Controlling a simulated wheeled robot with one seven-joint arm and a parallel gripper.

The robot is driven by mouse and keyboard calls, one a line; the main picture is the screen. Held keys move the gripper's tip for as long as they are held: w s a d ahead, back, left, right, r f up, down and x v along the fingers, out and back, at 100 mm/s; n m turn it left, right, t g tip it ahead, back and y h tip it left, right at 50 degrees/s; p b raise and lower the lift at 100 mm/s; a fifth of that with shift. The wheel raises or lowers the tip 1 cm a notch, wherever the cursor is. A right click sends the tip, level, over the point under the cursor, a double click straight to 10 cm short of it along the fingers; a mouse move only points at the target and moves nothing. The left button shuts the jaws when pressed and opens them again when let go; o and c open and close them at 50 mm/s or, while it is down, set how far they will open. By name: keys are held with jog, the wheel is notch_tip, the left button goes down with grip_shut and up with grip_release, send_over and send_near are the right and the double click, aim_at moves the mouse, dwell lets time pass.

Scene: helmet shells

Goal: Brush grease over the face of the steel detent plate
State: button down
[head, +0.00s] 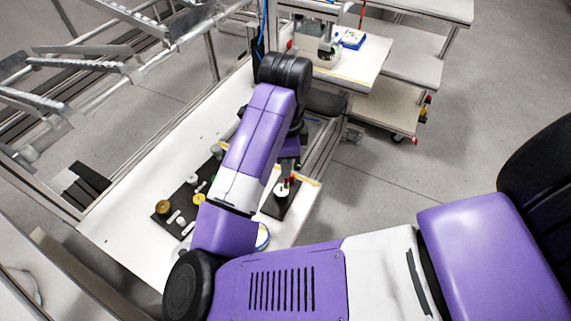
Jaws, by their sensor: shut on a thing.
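My gripper (289,170) points down over the front right part of the white table, partly hidden by my own arm. It is shut on what looks like the brush (291,180), of which a small red part shows. Just below it, a small pale round piece (281,190) sits on a dark mat (279,211). I cannot tell whether this piece is the steel detent plate, or whether the brush touches it. The brush tip is too small to make out.
A black mat (163,220) with several small gold, white and green parts lies left of my arm on the white table (118,214). A metal rack (100,66) stands at left. A machine (318,42) and blue box (353,39) stand on the far bench. Open floor lies at right.

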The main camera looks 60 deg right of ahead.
jog(key=shift+r+p, duration=1.8)
jog(key=shift+r, duration=0.7)
jog(key=shift+f, duration=0.15)
jog(key=shift+w+a+f+b, duration=0.1)
jog(key=shift+f+b, duration=1.75)
jog(key=shift+f, duration=0.1)
jog(key=shift+f+b, duration=1.25)
jog(key=shift+f, duration=0.25)
jog(key=shift+d+r, duration=0.1)
jog(key=shift+d, duration=0.25)
jog(key=shift+w, duration=0.1)
jog(key=shift+w+d, duration=0.25)
jog(key=shift+d, duration=0.05)
